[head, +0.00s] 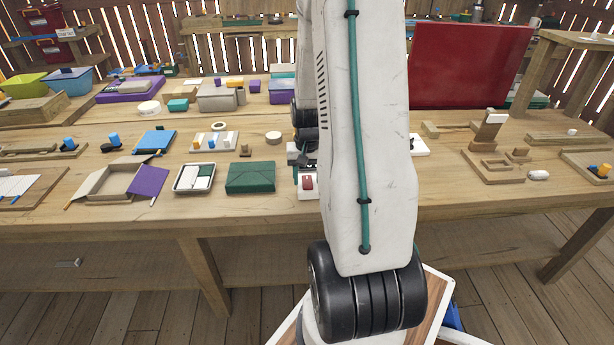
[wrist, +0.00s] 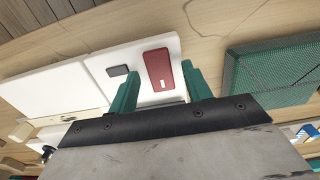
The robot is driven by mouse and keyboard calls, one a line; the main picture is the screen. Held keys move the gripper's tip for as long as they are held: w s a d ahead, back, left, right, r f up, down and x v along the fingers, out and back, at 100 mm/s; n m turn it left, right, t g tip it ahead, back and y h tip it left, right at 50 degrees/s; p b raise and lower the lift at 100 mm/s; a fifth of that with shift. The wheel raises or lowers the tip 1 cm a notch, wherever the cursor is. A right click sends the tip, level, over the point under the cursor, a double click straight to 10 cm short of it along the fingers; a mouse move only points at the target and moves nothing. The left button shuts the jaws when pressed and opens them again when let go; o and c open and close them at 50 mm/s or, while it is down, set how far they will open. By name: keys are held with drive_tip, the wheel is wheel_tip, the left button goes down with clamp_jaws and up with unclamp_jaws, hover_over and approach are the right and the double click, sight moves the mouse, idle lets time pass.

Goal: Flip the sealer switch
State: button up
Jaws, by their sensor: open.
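The sealer is a white body (wrist: 105,70) on the table, in the wrist view's upper left. A red rocker switch (wrist: 157,68) with a small white mark is set in its right part, and a small dark grey piece (wrist: 117,71) sits left of it. My gripper (wrist: 160,76) is open, with its green fingers on either side of the red switch. Whether they touch the sealer I cannot tell. In the head view the red switch (head: 307,183) shows just left of my arm, which hides most of the sealer.
A dark green box (head: 250,177) stands just left of the sealer; it also shows at the wrist view's right (wrist: 270,75). A white tray (head: 194,178) and an open carton (head: 108,184) lie further left. A large red panel (head: 470,65) stands behind at right.

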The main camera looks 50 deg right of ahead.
sight(308, 185)
drive_tip(key=c, duration=1)
drive_tip(key=shift+o, duration=0.2)
drive_tip(key=shift+s+a+t+h, duration=0.15)
drive_tip(key=shift+t+h, duration=0.45)
drive_tip(key=shift+h, duration=0.1)
drive_tip(key=shift+c, duration=0.2)
drive_tip(key=o, duration=1)
drive_tip(key=shift+r, duration=0.1)
drive_tip(key=r, duration=0.5)
drive_tip(key=a+r, duration=0.1)
drive_tip(key=r, duration=0.1)
drive_tip(key=shift+s+r, duration=0.3)
drive_tip(key=shift+s, duration=0.1)
